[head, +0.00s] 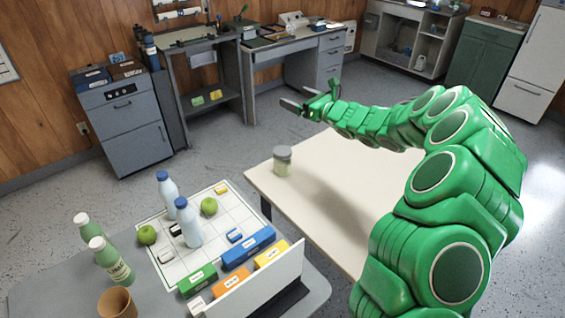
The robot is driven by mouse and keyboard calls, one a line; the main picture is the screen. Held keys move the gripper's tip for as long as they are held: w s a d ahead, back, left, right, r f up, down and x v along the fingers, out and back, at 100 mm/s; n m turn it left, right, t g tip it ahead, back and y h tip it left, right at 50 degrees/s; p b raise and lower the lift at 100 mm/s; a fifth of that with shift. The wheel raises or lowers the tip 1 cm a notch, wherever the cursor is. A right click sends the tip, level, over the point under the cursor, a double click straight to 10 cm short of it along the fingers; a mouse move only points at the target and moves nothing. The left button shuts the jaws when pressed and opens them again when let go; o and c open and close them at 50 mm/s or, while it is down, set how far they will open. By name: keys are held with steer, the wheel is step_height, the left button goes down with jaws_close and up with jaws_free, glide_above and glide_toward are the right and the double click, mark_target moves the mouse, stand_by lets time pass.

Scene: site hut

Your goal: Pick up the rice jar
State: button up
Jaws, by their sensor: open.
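A small jar (282,164) with a grey lid and pale contents stands upright near the left corner of the cream table. It looks like the rice jar, though no label can be read. My gripper (293,101) is open and empty. In the picture it appears above and slightly right of the jar, apart from it. My green arm reaches in from the right, over the cream table (335,163).
A grey table at lower left holds a white grid board (208,231) with bottles (188,225), green apples (209,206) and several boxes (248,247). A brown cup (117,303) stands at its front. The cream tabletop is otherwise clear.

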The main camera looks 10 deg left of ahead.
mark_target(290, 162)
step_height(290, 162, down, 28)
steer(key=shift+w+a+f, duration=0.15)
steer(key=shift+w+a, duration=0.05)
steer(key=shift+a, duration=0.15)
steer(key=shift+x, duration=3.5)
steer(key=shift+s+a, duration=0.1)
steer(key=shift+s, duration=0.05)
steer(key=shift+c, duration=0.3)
steer(key=c, duration=1.2)
